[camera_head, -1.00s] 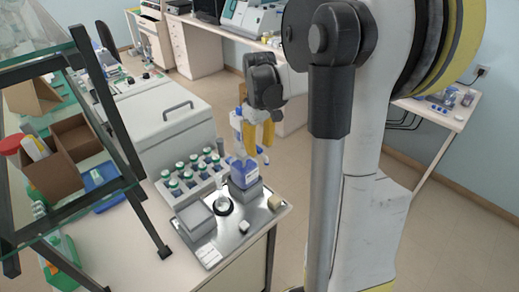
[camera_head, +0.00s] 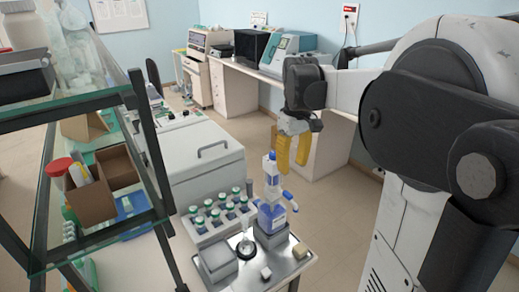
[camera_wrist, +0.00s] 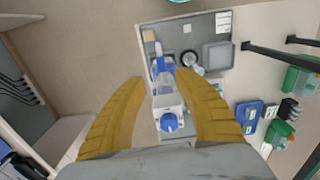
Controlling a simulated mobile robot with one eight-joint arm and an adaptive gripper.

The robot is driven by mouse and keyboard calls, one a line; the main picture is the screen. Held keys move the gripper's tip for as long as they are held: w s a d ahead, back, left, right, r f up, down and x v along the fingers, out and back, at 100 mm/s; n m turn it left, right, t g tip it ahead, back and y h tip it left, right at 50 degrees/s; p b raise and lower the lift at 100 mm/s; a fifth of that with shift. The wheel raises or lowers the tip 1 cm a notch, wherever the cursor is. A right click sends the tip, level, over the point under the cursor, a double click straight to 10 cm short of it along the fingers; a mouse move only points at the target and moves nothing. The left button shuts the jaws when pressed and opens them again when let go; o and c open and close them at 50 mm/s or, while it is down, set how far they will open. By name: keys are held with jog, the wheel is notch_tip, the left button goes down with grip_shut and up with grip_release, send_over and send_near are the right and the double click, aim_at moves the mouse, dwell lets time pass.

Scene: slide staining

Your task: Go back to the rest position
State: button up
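My gripper (camera_head: 293,148) has yellow fingers and hangs above and slightly right of the blue-and-white dispenser bottle (camera_head: 271,217). The fingers are spread and empty; in the wrist view the gripper (camera_wrist: 160,76) shows a wide gap between its fingertips. The bottle (camera_wrist: 167,104) shows in that gap, below the fingers and apart from them in the head view. It stands upright on a grey block on the metal tray (camera_head: 279,272).
A rack of green-capped bottles (camera_head: 218,218) stands behind the tray, with a grey box (camera_head: 217,261) at its front left. A glass shelf (camera_head: 80,95) with dark posts stands at the left. A white machine (camera_head: 200,160) is behind. The floor beyond is clear.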

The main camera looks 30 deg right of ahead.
jog(key=s+a+f+t+b, duration=0.2)
jog(key=s+a+f+b, duration=0.1)
jog(key=a+f, duration=0.3)
jog(key=s+a+f+t+b, duration=0.2)
jog(key=s+a+f+b, duration=0.2)
jog(key=a, duration=0.5)
jog(key=s+a+f+t+b, duration=0.3)
jog(key=a+f+b, duration=0.4)
jog(key=a+f, duration=0.1)
jog(key=shift+s+m, duration=0.15)
jog(key=shift+m, duration=0.15)
jog(key=shift+a, duration=0.1)
